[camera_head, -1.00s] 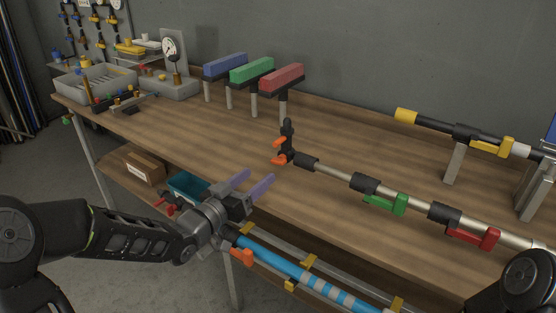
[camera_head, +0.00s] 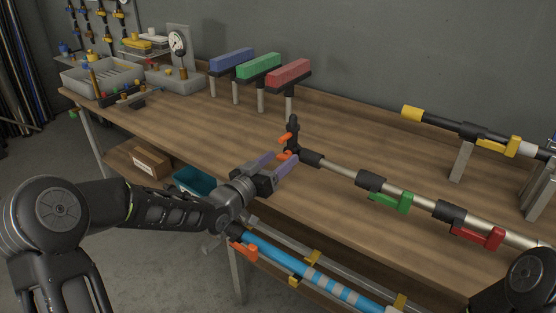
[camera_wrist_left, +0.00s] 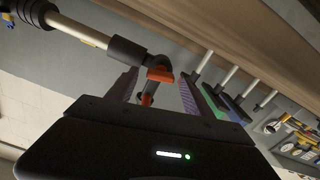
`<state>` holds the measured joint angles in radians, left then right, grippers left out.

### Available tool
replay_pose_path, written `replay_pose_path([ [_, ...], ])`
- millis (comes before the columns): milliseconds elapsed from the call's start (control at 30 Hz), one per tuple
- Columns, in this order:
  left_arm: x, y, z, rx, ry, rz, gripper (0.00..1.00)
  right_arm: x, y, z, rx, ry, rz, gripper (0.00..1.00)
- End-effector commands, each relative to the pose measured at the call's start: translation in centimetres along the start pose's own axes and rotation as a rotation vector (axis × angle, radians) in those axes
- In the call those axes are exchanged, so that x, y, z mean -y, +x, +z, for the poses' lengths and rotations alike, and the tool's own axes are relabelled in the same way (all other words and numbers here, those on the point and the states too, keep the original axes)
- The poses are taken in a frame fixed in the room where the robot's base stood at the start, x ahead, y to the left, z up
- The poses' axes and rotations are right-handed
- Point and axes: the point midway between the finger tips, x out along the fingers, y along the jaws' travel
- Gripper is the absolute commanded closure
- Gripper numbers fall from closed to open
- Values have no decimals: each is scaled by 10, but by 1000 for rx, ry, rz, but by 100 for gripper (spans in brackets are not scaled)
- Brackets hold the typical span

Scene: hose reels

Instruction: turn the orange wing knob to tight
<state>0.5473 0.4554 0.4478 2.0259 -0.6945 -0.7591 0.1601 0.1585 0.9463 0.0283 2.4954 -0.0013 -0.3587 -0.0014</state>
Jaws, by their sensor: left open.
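The orange wing knob (camera_head: 286,137) is on the black fitting at the left end of a metal pipe above the bench. Its lower orange wing shows just beyond my left fingers. My left gripper (camera_head: 283,160) is open, its two purple fingers reaching toward the knob from the front left. In the left wrist view the orange wings (camera_wrist_left: 159,74) lie between the open fingers (camera_wrist_left: 157,78) in the picture. I cannot tell whether they touch. My right gripper is out of view; only part of my right arm shows at the lower right.
The same pipe carries a green lever (camera_head: 391,202) and a red lever (camera_head: 478,235). Blue, green and red blocks (camera_head: 288,74) stand on posts behind. A blue pipe (camera_head: 290,262) with another orange handle (camera_head: 243,250) runs below the bench edge. The bench middle (camera_head: 190,125) is clear.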

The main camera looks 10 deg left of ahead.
Motion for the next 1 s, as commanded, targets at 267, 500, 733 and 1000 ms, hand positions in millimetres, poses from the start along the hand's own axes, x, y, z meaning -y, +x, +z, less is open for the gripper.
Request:
replay_pose_path([
  [267, 0, 0, 0, 0, 0, 0, 45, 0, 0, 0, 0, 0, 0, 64],
  [500, 0, 0, 0, 0, 0, 0, 65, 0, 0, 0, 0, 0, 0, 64],
  [733, 0, 0, 0, 0, 0, 0, 83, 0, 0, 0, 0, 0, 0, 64],
  [1000, 0, 0, 0, 0, 0, 0, 100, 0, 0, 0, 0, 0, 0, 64],
])
